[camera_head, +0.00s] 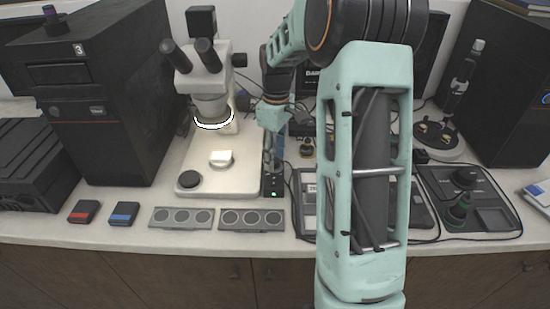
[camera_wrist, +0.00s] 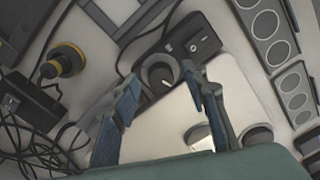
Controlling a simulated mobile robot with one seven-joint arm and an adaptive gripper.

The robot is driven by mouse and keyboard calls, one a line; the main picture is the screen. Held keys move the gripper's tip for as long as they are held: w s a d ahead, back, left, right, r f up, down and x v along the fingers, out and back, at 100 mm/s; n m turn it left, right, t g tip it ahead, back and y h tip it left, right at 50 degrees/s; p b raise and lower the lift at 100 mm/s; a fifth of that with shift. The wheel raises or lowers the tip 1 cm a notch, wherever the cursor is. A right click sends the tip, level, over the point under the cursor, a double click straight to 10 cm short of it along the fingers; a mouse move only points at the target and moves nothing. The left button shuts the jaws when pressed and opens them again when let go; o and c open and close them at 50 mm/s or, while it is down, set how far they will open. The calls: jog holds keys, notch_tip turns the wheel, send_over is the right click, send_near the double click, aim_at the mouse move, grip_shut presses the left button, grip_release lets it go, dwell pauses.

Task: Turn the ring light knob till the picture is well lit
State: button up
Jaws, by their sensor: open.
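The ring light's control box (camera_head: 273,187) stands at the right edge of the microscope base, with a green light on its front. In the wrist view, the dark round knob (camera_wrist: 158,73) with a white pointer mark sits on this box (camera_wrist: 190,45). My gripper (camera_wrist: 160,78) is open, its two blue-grey fingers on either side of the knob in the picture; I cannot tell if they touch it. In the head view my gripper (camera_head: 272,150) hangs over the box and hides the knob. The ring light (camera_head: 214,124) glows white under the microscope (camera_head: 210,85). A dark screen (camera_head: 310,76) behind my arm shows partly hidden letters, "DA" and more.
The pale microscope base (camera_head: 205,175) carries a small pale sample. Two grey trays with round wells (camera_head: 252,219) lie in front. Cables and a black-and-yellow knob-like thing (camera_wrist: 66,60) lie beside the box. My arm hides the bench's middle right.

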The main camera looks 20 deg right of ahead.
jog(key=shift+f, duration=0.4)
jog(key=shift+c, duration=0.6)
grip_shut()
jog(key=shift+m, duration=0.4)
jog(key=m, duration=0.4)
jog(key=shift+r+m+p, duration=0.1)
jog(key=shift+m+p, duration=0.25)
jog(key=shift+m, duration=0.05)
jog(key=m, duration=0.5)
jog(key=shift+a+m+p, duration=0.1)
jog(key=shift+m+p, duration=0.2)
jog(key=shift+m, duration=0.4)
